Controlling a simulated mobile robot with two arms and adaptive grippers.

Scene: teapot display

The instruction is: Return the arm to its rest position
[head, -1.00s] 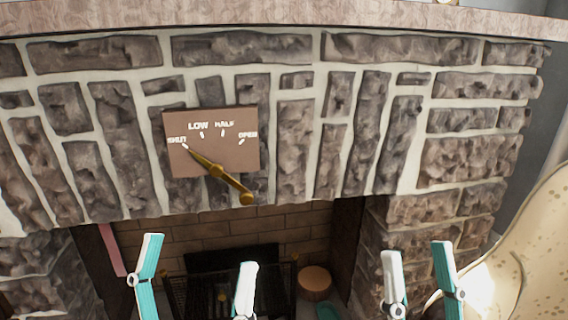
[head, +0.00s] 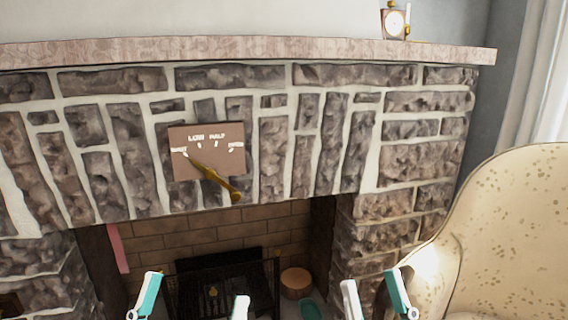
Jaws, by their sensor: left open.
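My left gripper (head: 195,292) is at the bottom of the head view, its two white-and-teal fingers wide apart with nothing between them. My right gripper (head: 373,288) is to its right, its fingers apart by a smaller gap and also empty. Only the finger ends show; both arms are out of the picture. Both grippers appear in front of the fireplace opening and below the brown dial plate (head: 207,143). The brass lever (head: 214,179) on the plate has its thin end at the SHUT mark, and no gripper touches it.
The stone fireplace wall (head: 411,160) fills the middle, under a mantel shelf (head: 250,50) with a small clock (head: 394,22). A dark grate (head: 222,285) and a round log (head: 296,283) are in the opening. A spotted cream armchair (head: 510,230) stands at right.

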